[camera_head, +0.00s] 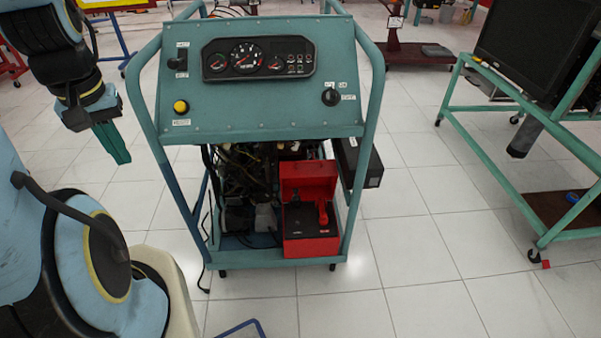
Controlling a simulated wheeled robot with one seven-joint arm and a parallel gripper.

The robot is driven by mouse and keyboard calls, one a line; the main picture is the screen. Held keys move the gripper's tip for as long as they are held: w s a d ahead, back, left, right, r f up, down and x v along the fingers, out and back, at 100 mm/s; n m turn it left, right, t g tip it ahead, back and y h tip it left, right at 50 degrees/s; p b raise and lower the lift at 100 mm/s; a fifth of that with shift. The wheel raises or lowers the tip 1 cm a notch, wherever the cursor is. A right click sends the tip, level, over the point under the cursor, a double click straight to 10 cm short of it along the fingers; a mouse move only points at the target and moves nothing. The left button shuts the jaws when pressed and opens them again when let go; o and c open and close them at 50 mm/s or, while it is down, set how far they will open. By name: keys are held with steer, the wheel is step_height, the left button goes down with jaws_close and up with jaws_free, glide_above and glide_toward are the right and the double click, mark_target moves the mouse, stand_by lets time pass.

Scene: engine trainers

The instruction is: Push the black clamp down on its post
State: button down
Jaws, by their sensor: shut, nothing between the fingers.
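My gripper (113,145) has green fingers that are shut and empty. It points down in the air at the upper left, left of the teal engine trainer. A red battery box (311,248) with a raised red lid (308,176) stands low on the right of the trainer's frame. A black top surface shows inside it, with an upright red clamp or lever (322,212) at its right. A small dark part (295,200) at the left of that top may be the black clamp; it is too small to tell, and its post cannot be made out. My gripper is well apart from the box.
The trainer's sloping gauge panel (258,100) and tubular side rails (372,120) stand above and around the box. A black box (358,162) juts out at the right. A green frame stand (555,140) with a monitor stands farther right. Tiled floor between is clear.

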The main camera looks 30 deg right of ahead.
steer(key=shift+w+d, duration=0.15)
steer(key=shift+d, duration=0.15)
steer(key=w+d+f+b, duration=0.2)
steer(key=f+b, duration=1.5)
steer(key=f, duration=0.1)
steer(key=w+d+f+b, duration=0.2)
steer(key=w+f+b, duration=0.1)
steer(key=f+b, duration=1.5)
steer(key=w+d+f+m+t, duration=0.1)
steer(key=w+d+f, duration=0.15)
steer(key=d, duration=0.35)
steer(key=w+d+f+t+h, duration=0.1)
steer(key=w+d, duration=0.3)
steer(key=d, duration=0.2)
steer(key=w+d+f+m+t, duration=0.1)
steer(key=w+d, duration=0.2)
steer(key=d, duration=0.3)
steer(key=d+f+m+t+h, duration=0.2)
steer(key=d+t, duration=0.1)
steer(key=d, duration=1.7)
steer(key=shift+s, duration=0.3)
